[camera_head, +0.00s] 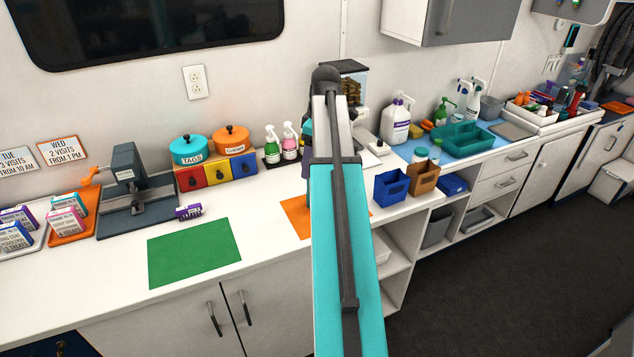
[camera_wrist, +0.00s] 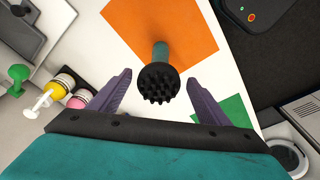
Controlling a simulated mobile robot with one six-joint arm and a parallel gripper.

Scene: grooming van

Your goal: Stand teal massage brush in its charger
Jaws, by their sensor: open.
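The teal massage brush shows in the wrist view, with its teal handle (camera_wrist: 161,51) over an orange mat and its black bristle head (camera_wrist: 159,84) facing the camera. My gripper (camera_wrist: 160,77) is open, with one purple finger on each side of the brush. Gaps show between the fingers and the bristle head. In the head view my arm hides the brush and nearly all of my gripper. A small white base with a dark top (camera_head: 378,147) stands on the counter right of my arm; I cannot tell whether it is the charger.
The orange mat (camera_head: 296,216) lies partly behind my arm, with a green mat (camera_head: 194,252) to its left. Pump bottles (camera_head: 290,141) and coloured drawers (camera_head: 217,172) line the wall. A blue caddy (camera_head: 391,187) and a brown caddy (camera_head: 423,178) stand near the counter's edge.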

